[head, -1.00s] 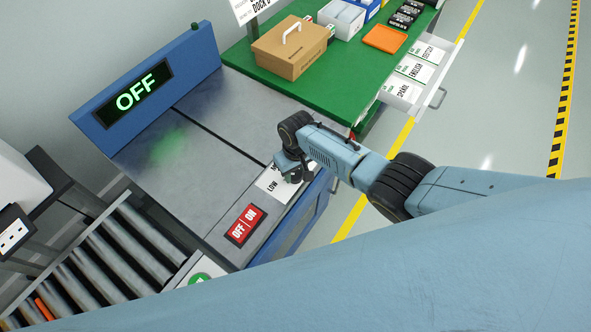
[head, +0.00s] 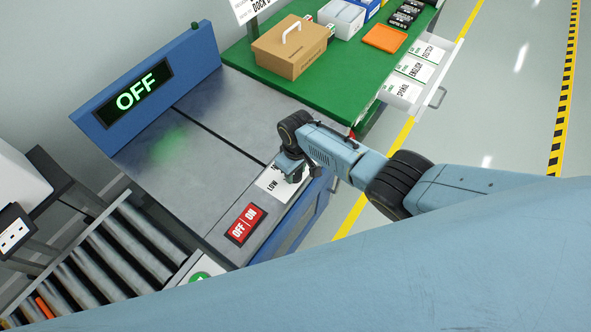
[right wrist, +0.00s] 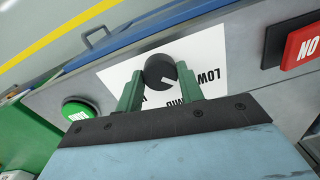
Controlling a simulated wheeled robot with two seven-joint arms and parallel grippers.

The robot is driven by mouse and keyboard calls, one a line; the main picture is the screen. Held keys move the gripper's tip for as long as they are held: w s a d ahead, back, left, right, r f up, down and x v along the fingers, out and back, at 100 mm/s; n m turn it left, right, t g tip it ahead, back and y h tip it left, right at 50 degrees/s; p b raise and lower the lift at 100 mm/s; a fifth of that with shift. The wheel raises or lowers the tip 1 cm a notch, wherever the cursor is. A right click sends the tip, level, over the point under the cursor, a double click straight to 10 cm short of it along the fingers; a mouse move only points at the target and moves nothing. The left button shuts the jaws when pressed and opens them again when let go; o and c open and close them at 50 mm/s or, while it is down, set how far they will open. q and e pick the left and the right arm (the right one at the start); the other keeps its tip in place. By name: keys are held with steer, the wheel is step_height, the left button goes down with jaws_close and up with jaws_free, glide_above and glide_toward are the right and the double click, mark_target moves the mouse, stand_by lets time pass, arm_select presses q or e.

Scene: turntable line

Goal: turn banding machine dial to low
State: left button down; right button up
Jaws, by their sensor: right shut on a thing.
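The banding machine dial (right wrist: 160,70) is a round black knob with a white pointer line, on a white label plate (right wrist: 119,75). The plate reads LOW on the right in the right wrist view and MID below; a third word is mostly hidden by a finger. The pointer's exact setting is hard to tell. My right gripper (right wrist: 158,78) is shut on the dial, one green finger on each side. In the head view my right gripper (head: 291,172) covers the dial, with LOW showing beside it. My left gripper is not in view.
A red OFF/ON switch (head: 244,223) sits beside the label plate. The machine's display (head: 138,94) reads OFF. A green button (right wrist: 80,112) is on the dial's other side in the right wrist view. A green table (head: 345,88) with boxes stands behind; rollers (head: 125,245) are at left.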

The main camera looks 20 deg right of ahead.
steer(key=o, duration=1)
steer(key=shift+r, duration=0.1)
steer(key=shift+r, duration=0.3)
step_height(320, 180, up, 13)
steer(key=p, duration=0.4)
steer(key=shift+d+f, duration=0.15)
steer(key=shift+f, duration=0.05)
